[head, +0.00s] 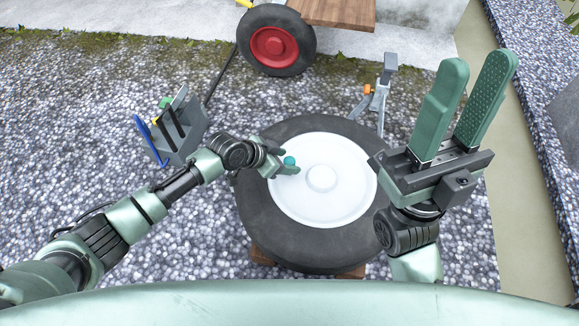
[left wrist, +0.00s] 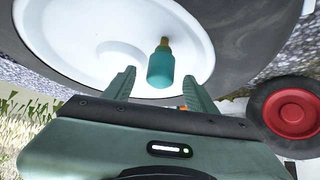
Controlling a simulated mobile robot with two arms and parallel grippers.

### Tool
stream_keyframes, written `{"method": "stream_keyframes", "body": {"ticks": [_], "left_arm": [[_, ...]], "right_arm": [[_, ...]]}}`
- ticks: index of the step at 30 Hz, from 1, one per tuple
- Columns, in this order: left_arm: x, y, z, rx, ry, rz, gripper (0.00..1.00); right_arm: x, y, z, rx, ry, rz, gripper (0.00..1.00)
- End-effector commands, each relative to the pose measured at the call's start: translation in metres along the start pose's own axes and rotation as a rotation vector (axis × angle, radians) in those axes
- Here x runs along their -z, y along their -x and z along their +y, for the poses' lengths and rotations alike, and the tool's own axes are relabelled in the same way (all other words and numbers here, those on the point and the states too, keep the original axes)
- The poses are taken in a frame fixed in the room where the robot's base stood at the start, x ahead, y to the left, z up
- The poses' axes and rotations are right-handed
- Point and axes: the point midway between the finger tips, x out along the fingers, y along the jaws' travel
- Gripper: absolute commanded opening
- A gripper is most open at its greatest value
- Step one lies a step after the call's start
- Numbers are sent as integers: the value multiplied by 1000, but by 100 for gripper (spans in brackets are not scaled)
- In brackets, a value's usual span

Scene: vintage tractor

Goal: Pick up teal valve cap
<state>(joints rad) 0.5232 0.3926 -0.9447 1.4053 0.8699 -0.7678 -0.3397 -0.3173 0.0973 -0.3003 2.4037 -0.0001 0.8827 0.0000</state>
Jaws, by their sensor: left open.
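The teal valve cap (head: 289,160) sits on a brass-coloured stem on the white wheel disc (head: 340,205), at its upper left in the head view. In the left wrist view the cap (left wrist: 160,68) shows between the fingertips, with the stem just above it. My left gripper (head: 284,158) is open around or just short of the cap; I cannot tell whether either finger touches it. In the left wrist view both its fingers (left wrist: 156,80) stand apart. My right gripper (head: 480,62) is raised at the right, its fingers apart and empty.
The white disc belongs to a big black tyre (head: 270,225) lying flat on wooden supports (head: 350,271) over gravel. A grey tool holder (head: 180,140) stands at left, a grey stand (head: 382,90) behind the tyre. A red-hubbed wheel (head: 274,45) is at the back.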

Motion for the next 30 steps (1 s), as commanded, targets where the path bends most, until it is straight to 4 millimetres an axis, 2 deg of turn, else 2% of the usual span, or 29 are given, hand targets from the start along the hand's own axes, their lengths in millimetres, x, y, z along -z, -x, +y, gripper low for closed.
{"method": "stream_keyframes", "body": {"ticks": [1, 4, 12, 13, 18, 19, 30], "left_arm": [[-3, -11, 0, -1, 0, 0, 57], [-2, -19, 0, -1, -1, 0, 57], [0, -21, 0, 0, -1, -1, 57], [0, -21, 0, 0, -1, -1, 54], [0, -21, 0, 0, 0, -1, 7], [0, -21, 0, 0, 0, -1, 0], [3, -17, 0, 0, 0, 0, 0]], "right_arm": [[-1, 2, 0, 6, 2, 17, 36], [-2, -3, 0, 13, 4, 33, 36], [-3, -7, 0, 16, 5, 37, 36], [-3, -7, 0, 16, 5, 37, 36], [-3, -7, 0, 16, 5, 37, 36], [-3, -7, 0, 16, 5, 37, 36], [-2, -9, 0, 16, 5, 39, 36]]}}
